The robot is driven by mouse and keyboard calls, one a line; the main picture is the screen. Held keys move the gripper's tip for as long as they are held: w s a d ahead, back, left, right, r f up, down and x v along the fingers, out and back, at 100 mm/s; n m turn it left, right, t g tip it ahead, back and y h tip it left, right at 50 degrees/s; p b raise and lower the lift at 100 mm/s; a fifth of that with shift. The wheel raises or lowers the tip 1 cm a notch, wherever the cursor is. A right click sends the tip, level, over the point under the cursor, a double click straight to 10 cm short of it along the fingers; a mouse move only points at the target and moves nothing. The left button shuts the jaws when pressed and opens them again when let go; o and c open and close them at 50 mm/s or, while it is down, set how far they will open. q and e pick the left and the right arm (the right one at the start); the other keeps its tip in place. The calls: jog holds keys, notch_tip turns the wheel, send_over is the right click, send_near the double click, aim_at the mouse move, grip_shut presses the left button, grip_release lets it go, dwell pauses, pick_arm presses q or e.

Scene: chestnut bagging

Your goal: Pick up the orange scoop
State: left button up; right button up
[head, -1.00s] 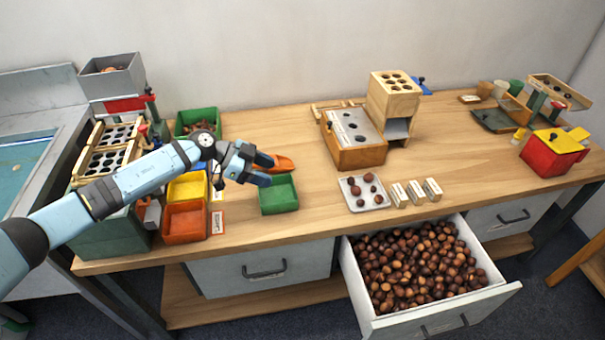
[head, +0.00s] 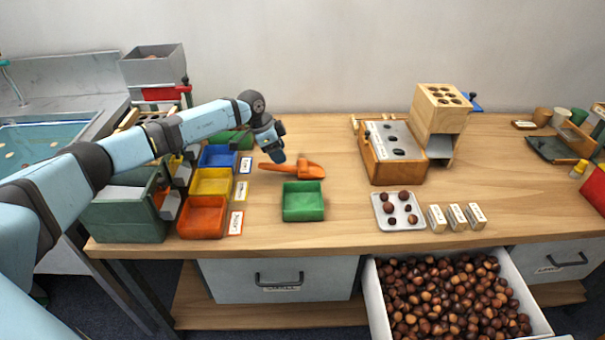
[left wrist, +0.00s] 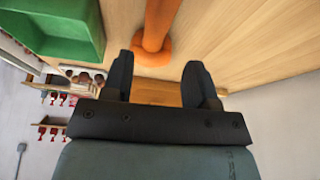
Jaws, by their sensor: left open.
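The orange scoop (head: 308,170) lies on the wooden table just behind the green tray (head: 303,216), its handle pointing left. In the left wrist view the scoop (left wrist: 160,20) is just beyond the fingers, and the green tray (left wrist: 70,45) is at upper left. My left gripper (head: 277,156) hangs over the scoop's handle, pointing down. In the left wrist view its two dark fingers (left wrist: 160,62) are apart with nothing held between them. Whether they touch the scoop cannot be told. My right gripper is not in view.
Blue, yellow and orange bins (head: 203,217) stand to the left of the scoop. A wooden block with a metal top (head: 394,138) stands to the right, with a white tray of chestnuts (head: 381,222) in front. An open drawer (head: 376,300) holds many chestnuts.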

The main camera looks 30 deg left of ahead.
aim_at(283, 165)
pick_arm(q)
jog(key=x, duration=0.2)
jog(key=s+b+x, duration=0.1)
jog(key=x, duration=0.1)
jog(key=shift+f, duration=0.45)
jog(key=shift+w+d+f, duration=0.15)
jog(key=shift+d+f, duration=0.05)
jog(key=shift+f, duration=0.15)
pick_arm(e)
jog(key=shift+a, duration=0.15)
pick_arm(q)
jog(key=shift+f, duration=0.1)
jog(key=shift+f+p, duration=0.15)
jog(key=shift+p, duration=0.15)
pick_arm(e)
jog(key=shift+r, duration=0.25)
pick_arm(q)
grip_shut()
